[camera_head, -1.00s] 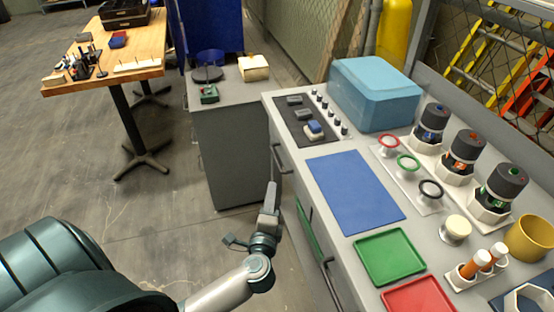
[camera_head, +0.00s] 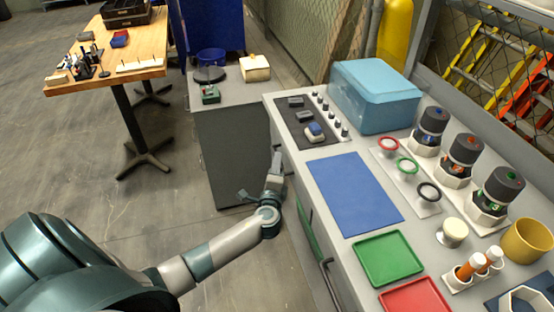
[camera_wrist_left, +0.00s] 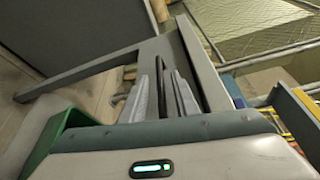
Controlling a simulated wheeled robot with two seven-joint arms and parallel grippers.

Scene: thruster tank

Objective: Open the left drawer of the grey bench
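The grey bench (camera_head: 299,152) runs down the right side of the head view. Its left drawer handle (camera_head: 285,172) is a dark bar on the front face near the far end, partly covered by my left gripper (camera_head: 276,160). The gripper is upright at the handle, close against the bench front. In the left wrist view, the two fingers (camera_wrist_left: 168,92) stand apart with a narrow gap. I cannot tell whether the handle lies between them. The left drawer appears closed. My right gripper is not in view.
A second handle (camera_head: 330,284) and a green strip (camera_head: 307,228) are nearer on the bench front. The bench top holds a blue box (camera_head: 374,95), a blue mat (camera_head: 353,193) and green tray (camera_head: 388,257). A dark-sided cabinet (camera_head: 236,155) stands to the left. The floor between is clear.

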